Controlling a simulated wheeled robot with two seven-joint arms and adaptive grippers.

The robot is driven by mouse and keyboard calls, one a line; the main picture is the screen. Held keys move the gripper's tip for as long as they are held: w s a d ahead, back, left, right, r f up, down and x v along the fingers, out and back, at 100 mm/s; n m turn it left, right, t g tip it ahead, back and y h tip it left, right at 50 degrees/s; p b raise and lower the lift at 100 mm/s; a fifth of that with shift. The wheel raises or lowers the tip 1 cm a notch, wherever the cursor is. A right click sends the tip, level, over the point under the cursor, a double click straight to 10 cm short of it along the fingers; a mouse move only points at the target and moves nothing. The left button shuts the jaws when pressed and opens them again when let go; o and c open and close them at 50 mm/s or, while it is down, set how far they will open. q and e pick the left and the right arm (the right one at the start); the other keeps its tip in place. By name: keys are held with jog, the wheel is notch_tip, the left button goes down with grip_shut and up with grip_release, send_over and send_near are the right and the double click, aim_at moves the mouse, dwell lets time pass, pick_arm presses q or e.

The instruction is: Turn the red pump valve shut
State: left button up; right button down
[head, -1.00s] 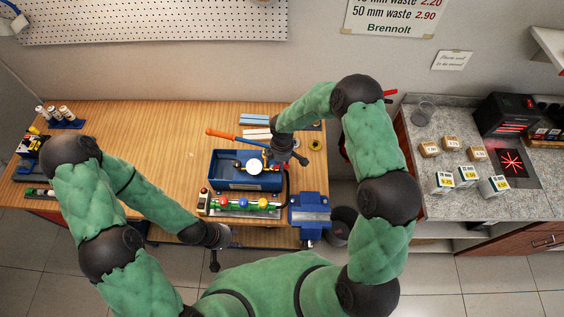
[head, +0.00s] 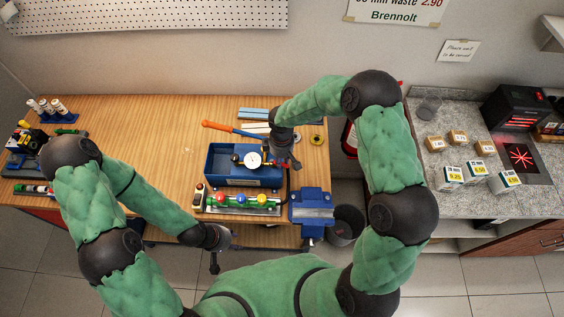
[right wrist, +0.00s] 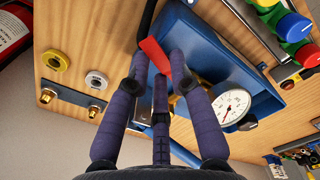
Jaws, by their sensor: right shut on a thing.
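The pump is a blue box-shaped tank (head: 222,172) with a white round gauge (head: 254,159), near the middle of the bench. Both also show in the right wrist view, the tank (right wrist: 207,52) and the gauge (right wrist: 232,106). The red valve lever (right wrist: 152,52) lies between the fingertips of my right gripper (right wrist: 160,70), which is shut on it. In the head view my right gripper (head: 288,158) is at the tank's right end and hides the lever. My left gripper (head: 214,262) hangs empty-looking in front of the bench; its fingers are too small to read.
An orange-handled bar (head: 218,126) extends behind the tank. The bench's left middle (head: 150,140) is clear.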

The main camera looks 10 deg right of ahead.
jog(key=m+b, duration=0.2)
jog(key=s+a+m+b, duration=0.1)
jog(key=m+b, duration=0.3)
jog(key=shift+s+a+f+b, duration=0.2)
jog(key=shift+a+b, duration=0.1)
jog(key=shift+a, duration=0.05)
jog(key=m+b, duration=0.1)
jog(key=m, duration=0.1)
jog(key=a+m+b, duration=0.1)
jog(key=m, duration=0.1)
jog(key=shift+s+b, duration=0.2)
jog(key=shift+b, duration=0.2)
jog(key=shift+a+r+m+b, duration=0.1)
jog(key=shift+a+m+b, duration=0.15)
jog(key=shift+m+b, duration=0.4)
jog(key=shift+a+r+m+b, duration=0.1)
jog(key=shift+a+m+b, duration=0.2)
jog(key=shift+m, duration=0.55)
jog(key=c, duration=1.1)
grip_release()
notch_tip(320, 180, up, 12)
